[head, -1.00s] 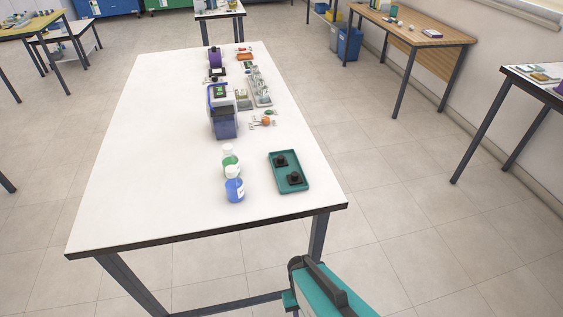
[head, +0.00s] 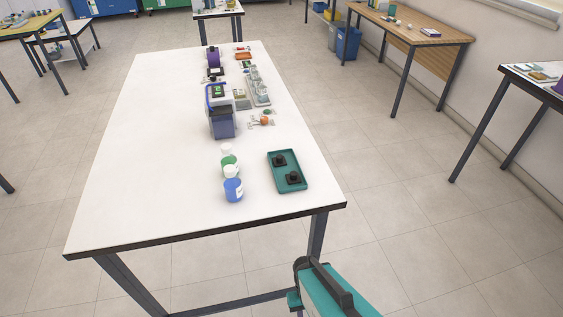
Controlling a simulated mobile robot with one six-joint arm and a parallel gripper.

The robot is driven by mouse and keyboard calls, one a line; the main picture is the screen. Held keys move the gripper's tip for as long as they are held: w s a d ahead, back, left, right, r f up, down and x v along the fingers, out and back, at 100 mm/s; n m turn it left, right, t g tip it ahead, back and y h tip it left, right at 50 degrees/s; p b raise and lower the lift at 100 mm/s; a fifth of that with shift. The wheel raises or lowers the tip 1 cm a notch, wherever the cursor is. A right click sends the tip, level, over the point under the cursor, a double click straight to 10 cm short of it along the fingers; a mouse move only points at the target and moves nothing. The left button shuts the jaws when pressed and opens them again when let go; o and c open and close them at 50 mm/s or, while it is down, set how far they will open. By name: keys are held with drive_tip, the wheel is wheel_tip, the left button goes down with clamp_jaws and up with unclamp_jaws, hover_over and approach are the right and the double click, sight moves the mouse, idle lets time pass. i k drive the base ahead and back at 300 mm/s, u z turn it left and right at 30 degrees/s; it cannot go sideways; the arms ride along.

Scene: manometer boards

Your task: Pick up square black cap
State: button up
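Two square black caps lie in a teal tray (head: 273,169) near the front right corner of the white table. The farther black cap (head: 279,160) is toward the back of the tray, and the nearer black cap (head: 293,178) is toward its front. Each has a square base with a raised knob. The caps sit apart from each other. A teal and black part of my own body shows at the bottom of the head view, beyond the table's front edge. My gripper's fingers do not show.
A blue bottle (head: 233,190) and a green bottle (head: 229,163) with white caps stand left of the tray. A grey-blue device (head: 221,120) and small parts stand farther back. The left half of the white table (head: 150,160) is clear.

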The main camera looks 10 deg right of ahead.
sight(280, 160)
drive_tip(key=k, duration=1.85)
drive_tip(key=u, duration=1.25)
drive_tip(key=i, duration=1)
drive_tip(key=z, duration=0.1)
